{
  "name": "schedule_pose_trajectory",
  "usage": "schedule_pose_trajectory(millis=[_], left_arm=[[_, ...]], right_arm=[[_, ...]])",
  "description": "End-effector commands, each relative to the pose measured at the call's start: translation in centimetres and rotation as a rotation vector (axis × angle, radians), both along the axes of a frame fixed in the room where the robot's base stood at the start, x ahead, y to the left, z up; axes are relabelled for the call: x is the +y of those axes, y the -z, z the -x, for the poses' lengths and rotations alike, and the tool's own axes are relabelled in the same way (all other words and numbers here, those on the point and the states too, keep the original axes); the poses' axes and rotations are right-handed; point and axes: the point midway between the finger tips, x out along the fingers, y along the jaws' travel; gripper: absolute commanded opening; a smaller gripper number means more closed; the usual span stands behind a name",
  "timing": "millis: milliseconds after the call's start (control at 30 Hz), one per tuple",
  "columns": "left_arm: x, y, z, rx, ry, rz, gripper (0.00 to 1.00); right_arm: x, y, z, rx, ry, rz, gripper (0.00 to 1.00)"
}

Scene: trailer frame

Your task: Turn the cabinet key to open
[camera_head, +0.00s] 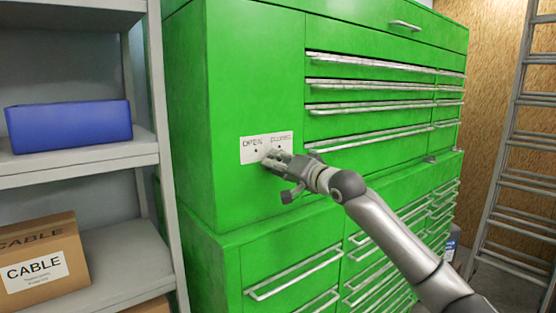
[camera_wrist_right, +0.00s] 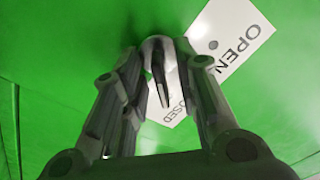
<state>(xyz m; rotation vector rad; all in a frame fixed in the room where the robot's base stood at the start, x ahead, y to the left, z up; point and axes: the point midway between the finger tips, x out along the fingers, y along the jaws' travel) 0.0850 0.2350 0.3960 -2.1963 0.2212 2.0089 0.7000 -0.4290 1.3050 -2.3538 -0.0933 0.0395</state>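The green cabinet (camera_head: 255,65) has a white label plate (camera_head: 245,156) on its upper left door, marked OPEN on the left and CLOSED on the right, with a small dark dot under OPEN. My right gripper (camera_head: 272,157) is at the plate's lower right, below CLOSED, and covers the lock area. In the right wrist view the plate (camera_wrist_right: 228,38) lies slanted behind the fingers. My left gripper is out of view.
A grey shelf (camera_head: 85,158) with a blue bin (camera_head: 70,125) and a cardboard CABLE box (camera_head: 45,262) stands at the left. Drawer handles (camera_head: 295,274) stick out below and right of the lock. A ladder (camera_head: 510,150) leans at the far right.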

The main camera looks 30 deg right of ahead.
Motion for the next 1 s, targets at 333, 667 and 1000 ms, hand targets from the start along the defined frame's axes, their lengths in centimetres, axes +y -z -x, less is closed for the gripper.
schedule_pose_trajectory(millis=[333,667,1000], left_arm=[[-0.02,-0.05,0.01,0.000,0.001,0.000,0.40],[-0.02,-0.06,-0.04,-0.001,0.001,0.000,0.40],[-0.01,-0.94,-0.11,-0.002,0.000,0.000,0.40]], right_arm=[[0.00,0.01,-0.21,-0.001,0.001,0.001,0.25],[-0.01,0.01,-0.19,0.001,0.001,0.001,0.00],[0.03,-0.16,-0.20,-0.004,0.001,0.073,0.00]])
